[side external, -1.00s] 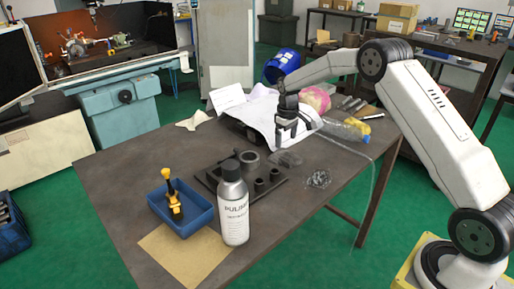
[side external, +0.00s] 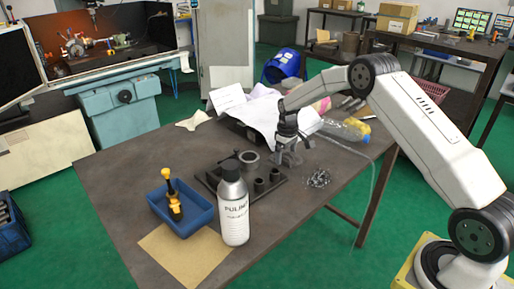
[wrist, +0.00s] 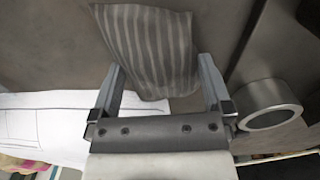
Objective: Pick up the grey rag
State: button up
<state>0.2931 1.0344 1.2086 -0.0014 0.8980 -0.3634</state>
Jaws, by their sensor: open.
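The grey rag (wrist: 150,40) is a striped, slightly crumpled cloth lying flat on the dark table in the wrist view. My gripper (wrist: 159,64) is open, with one finger on each side of the rag's lower part and nothing clamped. In the side view my gripper (side external: 287,158) points down low over the rag, just beside the black fixture plate, and largely hides the rag. I cannot tell whether the fingertips touch the cloth or table.
A black plate with a metal ring (side external: 249,157) and posts is left of my gripper. Metal shavings (side external: 318,178) lie to the right. White paper (side external: 262,112) lies behind, with a clear bottle (side external: 343,131).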

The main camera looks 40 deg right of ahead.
aim_at(286, 153)
dwell(0.4)
jog(key=c, duration=1)
jog(key=shift+r, duration=0.15)
jog(key=shift+r, duration=0.5)
notch_tip(286, 153, up, 2)
jog(key=s+a+r, duration=0.3)
jog(key=s+r, duration=0.6)
jog(key=s, duration=0.4)
jog(key=shift+s+a+r, duration=0.2)
jog(key=shift+s+r, duration=0.1)
jog(key=shift+r, duration=0.05)
